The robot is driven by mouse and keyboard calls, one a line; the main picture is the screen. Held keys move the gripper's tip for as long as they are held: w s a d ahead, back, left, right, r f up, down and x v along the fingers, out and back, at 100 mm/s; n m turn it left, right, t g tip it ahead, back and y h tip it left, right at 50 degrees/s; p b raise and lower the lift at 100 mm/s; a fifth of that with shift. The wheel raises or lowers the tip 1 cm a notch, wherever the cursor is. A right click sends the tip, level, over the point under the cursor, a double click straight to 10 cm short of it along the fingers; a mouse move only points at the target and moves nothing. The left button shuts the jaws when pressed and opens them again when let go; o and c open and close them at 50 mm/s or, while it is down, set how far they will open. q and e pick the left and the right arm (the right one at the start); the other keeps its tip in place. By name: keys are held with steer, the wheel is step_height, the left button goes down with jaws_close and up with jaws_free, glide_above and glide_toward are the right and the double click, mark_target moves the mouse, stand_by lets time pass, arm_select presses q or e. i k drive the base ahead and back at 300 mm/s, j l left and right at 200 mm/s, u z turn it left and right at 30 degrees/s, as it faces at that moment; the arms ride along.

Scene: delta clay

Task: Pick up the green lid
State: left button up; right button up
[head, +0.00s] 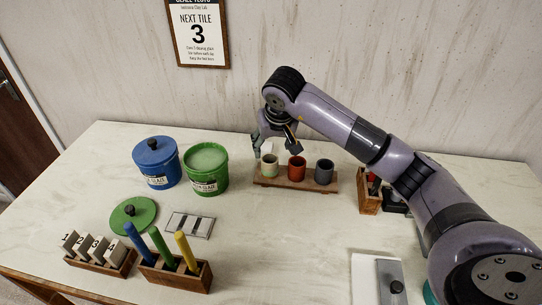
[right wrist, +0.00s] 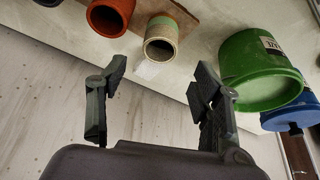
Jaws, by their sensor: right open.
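The green lid (head: 133,215) lies flat on the table at the left, with a dark round knob on top. It is in front of the blue bucket and is not seen in the right wrist view. The green bucket (head: 205,168) stands uncovered, with pale green contents; it also shows in the right wrist view (right wrist: 250,65). My right gripper (head: 278,150) is above the cup rack, far to the right of the lid and behind it. Its fingers stand apart and empty in the right wrist view (right wrist: 155,110). My left gripper is not in view.
A blue bucket (head: 155,162) with its lid on stands left of the green one. A wooden rack (head: 297,183) holds three small cups. A tile holder (head: 110,262), a wooden block (head: 175,274) with coloured sticks and a small plate (head: 190,225) surround the lid. The table's middle is clear.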

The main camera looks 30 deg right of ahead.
mark_target(141, 211)
steer(key=k+j, duration=0.5)
steer(key=k, duration=0.15)
steer(key=k+j, duration=0.5)
steer(key=k, duration=0.2)
